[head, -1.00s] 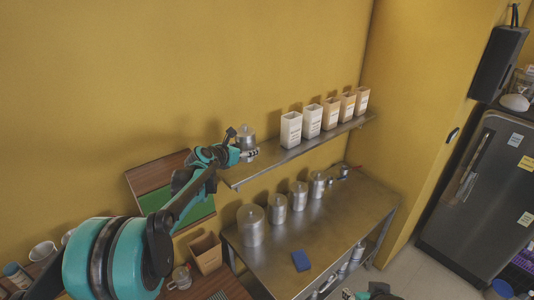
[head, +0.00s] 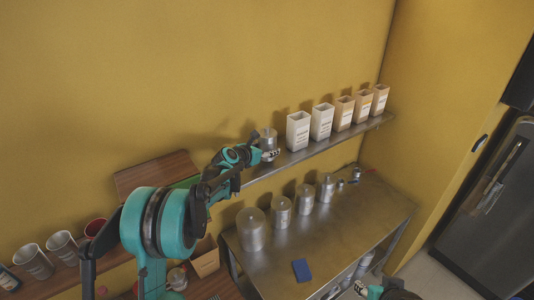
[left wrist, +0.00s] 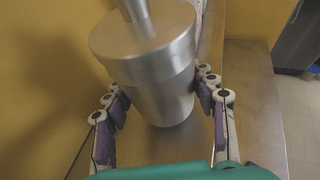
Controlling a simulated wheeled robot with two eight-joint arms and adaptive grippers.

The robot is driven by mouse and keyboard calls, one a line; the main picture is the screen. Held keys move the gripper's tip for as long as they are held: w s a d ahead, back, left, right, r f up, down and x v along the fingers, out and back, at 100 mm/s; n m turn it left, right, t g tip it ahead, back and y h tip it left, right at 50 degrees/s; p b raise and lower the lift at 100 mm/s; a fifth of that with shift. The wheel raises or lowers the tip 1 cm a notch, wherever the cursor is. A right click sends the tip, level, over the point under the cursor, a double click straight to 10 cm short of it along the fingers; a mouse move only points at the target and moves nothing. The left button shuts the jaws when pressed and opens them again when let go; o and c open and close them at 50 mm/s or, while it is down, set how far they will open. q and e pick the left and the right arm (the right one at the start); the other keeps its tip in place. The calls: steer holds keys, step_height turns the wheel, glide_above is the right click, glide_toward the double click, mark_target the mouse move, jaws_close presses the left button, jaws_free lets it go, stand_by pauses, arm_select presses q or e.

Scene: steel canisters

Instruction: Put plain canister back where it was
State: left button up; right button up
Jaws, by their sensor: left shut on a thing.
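A plain steel canister with a lid knob (head: 268,139) is held in my left gripper (head: 267,155) at the left part of the wall shelf (head: 300,155), left of the white box. In the left wrist view the canister (left wrist: 155,75) sits upright-looking between the two finger pairs (left wrist: 165,100), with purple pads beside its sides. Its base is partly hidden in the head view, so I cannot tell whether it touches the shelf. My right gripper (head: 378,290) shows only in part at the bottom edge; its fingers are unclear.
White and tan boxes (head: 298,130) stand in a row on the shelf, right of the canister. Several steel canisters (head: 252,230) and a blue sponge (head: 301,270) are on the steel table (head: 340,230) below. The yellow wall is close behind the shelf.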

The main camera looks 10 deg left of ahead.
arm_select(q)
steer(key=shift+s+a+f, duration=0.1)
steer(key=shift+s+f, duration=0.05)
steer(key=shift+f, duration=0.7)
steer(key=shift+f, duration=0.1)
steer(key=o, duration=1)
steer(key=shift+f, duration=0.1)
steer(key=o, duration=0.4)
steer(key=shift+c, duration=0.2)
